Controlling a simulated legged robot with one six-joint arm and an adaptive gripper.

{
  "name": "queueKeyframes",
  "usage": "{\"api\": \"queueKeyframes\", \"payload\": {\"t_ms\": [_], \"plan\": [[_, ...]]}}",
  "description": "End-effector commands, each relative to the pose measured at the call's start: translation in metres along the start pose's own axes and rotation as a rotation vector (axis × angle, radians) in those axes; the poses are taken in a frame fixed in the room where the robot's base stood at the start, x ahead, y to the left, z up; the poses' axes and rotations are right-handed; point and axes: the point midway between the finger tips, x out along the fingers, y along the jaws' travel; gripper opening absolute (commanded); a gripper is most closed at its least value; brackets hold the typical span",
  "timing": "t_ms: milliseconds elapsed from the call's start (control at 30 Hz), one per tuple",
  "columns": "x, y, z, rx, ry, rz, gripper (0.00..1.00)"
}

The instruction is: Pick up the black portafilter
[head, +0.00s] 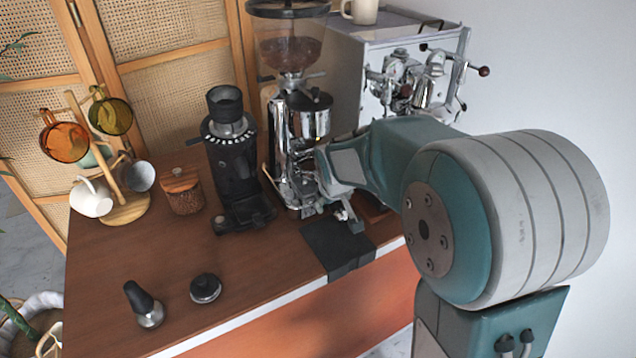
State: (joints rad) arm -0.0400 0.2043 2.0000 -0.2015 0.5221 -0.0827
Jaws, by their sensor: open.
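I cannot clearly make out the black portafilter; it may be hidden behind my arm and gripper. My gripper (330,202) is at the end of my arm, just above the counter, in front of the chrome grinder (302,120) and at the back edge of the black mat (335,245). Its fingers are small and partly hidden, and they look open. I cannot tell whether they touch anything. A metal piece with a dark handle, like a tamper (146,305), stands near the front left of the counter, far from my gripper.
A black grinder (234,165) stands left of the chrome one. The espresso machine (410,75) is behind my arm. A round black puck (205,288), a wooden-lidded jar (183,190) and a mug tree (122,212) stand leftward. The counter's front left (240,320) is mostly clear.

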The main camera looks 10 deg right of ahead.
Motion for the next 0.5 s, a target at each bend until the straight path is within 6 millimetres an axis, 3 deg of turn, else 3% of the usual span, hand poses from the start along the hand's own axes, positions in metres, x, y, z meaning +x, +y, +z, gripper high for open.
{"api": "queueKeyframes", "payload": {"t_ms": [100, 367, 467, 500], "plan": [[0.0131, -0.0001, -0.0003, -0.001, 0.0, 0.0, 0.83], [0.0156, 0.0, -0.0006, 0.0, 0.001, 0.001, 0.83], [0.0156, 0.0, -0.0006, 0.0, 0.001, 0.0, 0.43], [0.0156, 0.0, -0.0006, 0.0, 0.001, 0.0, 0.26]]}}
